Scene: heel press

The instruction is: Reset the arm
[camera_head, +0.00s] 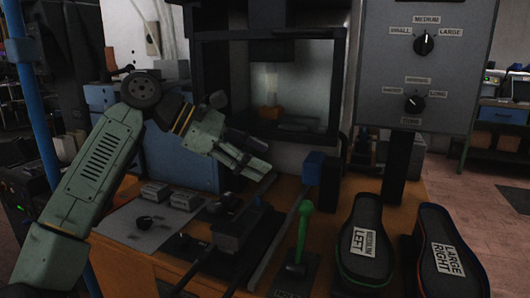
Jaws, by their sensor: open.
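My arm comes in from the lower left, bends at a dark round joint and reaches right over the workbench (125,262). My gripper (262,170) hangs at its end, in front of the heel press (342,90). It is above the bench, left of the blue block (313,167). I see nothing held in it.
A green-knobbed lever (304,225) stands at the front. Two dark shoe forms, labelled medium left (366,240) and large right (447,258), lie to its right. A grey panel with two dials (420,65) rises behind them. Grey boxes sit on a plate (125,228) at left.

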